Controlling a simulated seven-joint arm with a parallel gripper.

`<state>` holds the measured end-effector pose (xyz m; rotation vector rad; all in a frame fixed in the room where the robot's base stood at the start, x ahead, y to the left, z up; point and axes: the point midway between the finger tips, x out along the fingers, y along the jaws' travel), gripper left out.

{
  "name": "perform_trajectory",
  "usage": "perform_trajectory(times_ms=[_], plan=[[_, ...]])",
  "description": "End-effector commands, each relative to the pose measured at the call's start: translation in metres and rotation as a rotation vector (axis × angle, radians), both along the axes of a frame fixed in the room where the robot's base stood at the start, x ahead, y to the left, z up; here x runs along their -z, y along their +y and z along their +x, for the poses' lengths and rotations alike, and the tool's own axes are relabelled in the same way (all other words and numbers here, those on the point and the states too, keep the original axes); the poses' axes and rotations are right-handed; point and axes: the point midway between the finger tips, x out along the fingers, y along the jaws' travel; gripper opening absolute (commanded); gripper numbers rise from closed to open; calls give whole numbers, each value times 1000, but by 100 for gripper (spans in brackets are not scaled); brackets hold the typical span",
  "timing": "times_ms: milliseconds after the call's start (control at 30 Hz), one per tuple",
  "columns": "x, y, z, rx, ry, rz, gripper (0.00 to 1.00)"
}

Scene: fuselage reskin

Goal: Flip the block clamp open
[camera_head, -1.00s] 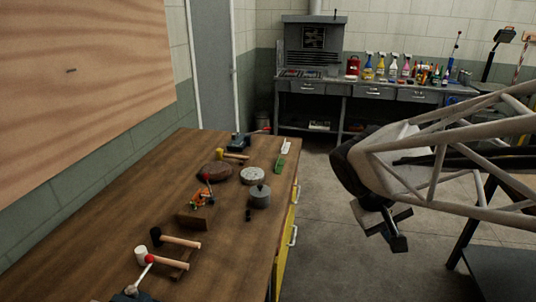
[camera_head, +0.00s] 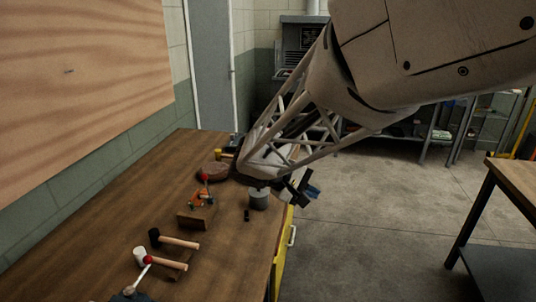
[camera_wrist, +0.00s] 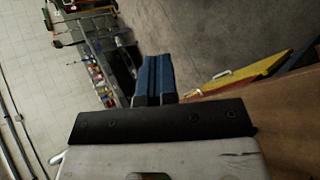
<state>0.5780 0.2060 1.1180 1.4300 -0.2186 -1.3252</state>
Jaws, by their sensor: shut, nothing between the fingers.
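The block clamp (camera_head: 201,197) is a small orange and metal toggle clamp on a wooden block (camera_head: 192,221), on the wooden bench. Its red knob (camera_head: 205,178) stands up above it. My gripper (camera_head: 312,190) is to the right of the clamp and apart from it, near the bench's right edge. In the wrist view my gripper's blue fingers (camera_wrist: 153,80) are together with nothing between them. The clamp is not visible in the wrist view.
The bench (camera_head: 100,215) also holds two mallets (camera_head: 180,242), another red-knobbed clamp (camera_head: 140,275) in front, a brown round piece (camera_head: 212,172) behind and a grey cylinder (camera_head: 259,200) near my gripper. My arm hides the bench's far right. The bench's left side is clear.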

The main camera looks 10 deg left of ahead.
Motion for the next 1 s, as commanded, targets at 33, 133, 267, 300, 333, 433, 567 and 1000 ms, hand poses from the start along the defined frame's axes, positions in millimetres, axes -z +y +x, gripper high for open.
perform_trajectory(times_ms=[33, 133, 267, 300, 333, 433, 567, 1000], plan=[[4, 14, 5, -24, -6, -25, 0], [8, 37, 15, -67, -28, -71, 0], [15, 69, 26, -124, -59, -129, 0], [17, 79, 29, -142, -70, -146, 0], [19, 87, 31, -157, -78, -158, 0], [24, 114, 37, -202, -105, -200, 0], [33, 151, 43, -263, -146, -251, 0], [69, 283, 44, -483, -305, -397, 0]])
